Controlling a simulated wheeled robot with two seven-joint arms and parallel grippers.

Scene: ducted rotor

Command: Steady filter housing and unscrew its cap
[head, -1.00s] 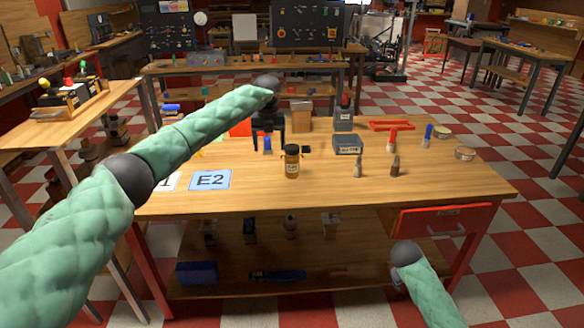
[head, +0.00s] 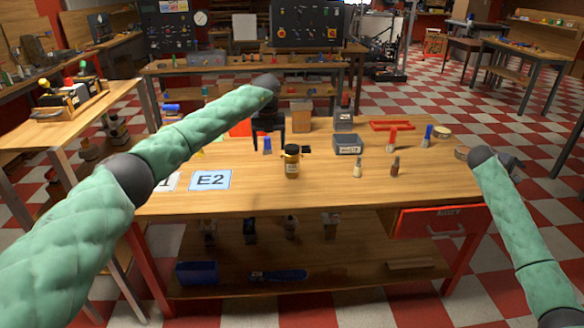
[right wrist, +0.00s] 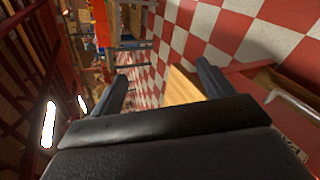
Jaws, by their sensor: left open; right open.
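My left gripper (head: 268,138) is above the bench, behind and slightly left of the jar. Its dark fingers point down, apart and not touching the jar. A small blue object shows near its fingertips. My right arm ends at the bench's right edge, far from the jar. In the right wrist view my right gripper (right wrist: 162,88) is open and empty.
Left of the jar lies an E2 card (head: 210,180). A red drawer (head: 440,222) is under the right front edge. The bench front is clear.

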